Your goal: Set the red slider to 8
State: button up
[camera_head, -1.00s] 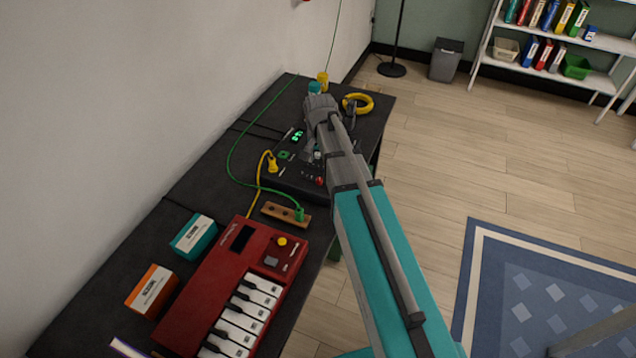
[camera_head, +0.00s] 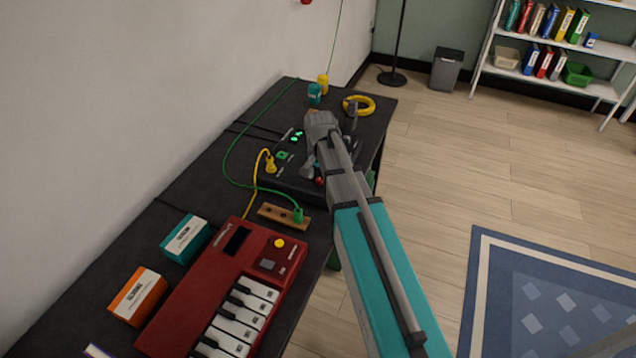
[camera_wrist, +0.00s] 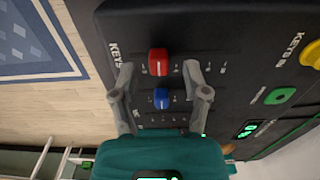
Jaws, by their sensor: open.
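The red slider knob (camera_wrist: 159,61) stands on the dark control panel (camera_wrist: 225,30) in the wrist view, on a scale with small marks too small to read. My gripper (camera_wrist: 160,70) is open, one finger on each side of the red knob, with gaps showing on both sides. A blue slider knob (camera_wrist: 161,98) sits just below it in that view, also between the fingers. In the head view, my gripper (camera_head: 311,168) is over the panel (camera_head: 282,181) and the red knob (camera_head: 319,181) shows beside it, partly hidden by the arm.
A green socket (camera_wrist: 280,96), a yellow plug (camera_wrist: 312,53) and a lit green display (camera_wrist: 248,128) are on the panel. A red keyboard (camera_head: 205,285), a wooden strip (camera_head: 283,217) and a yellow ring (camera_head: 358,104) lie on the dark bench. Green and yellow cables run left of the panel.

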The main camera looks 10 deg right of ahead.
jog(key=shift+f+b, duration=0.3)
jog(key=shift+f, duration=0.2)
grip_shut()
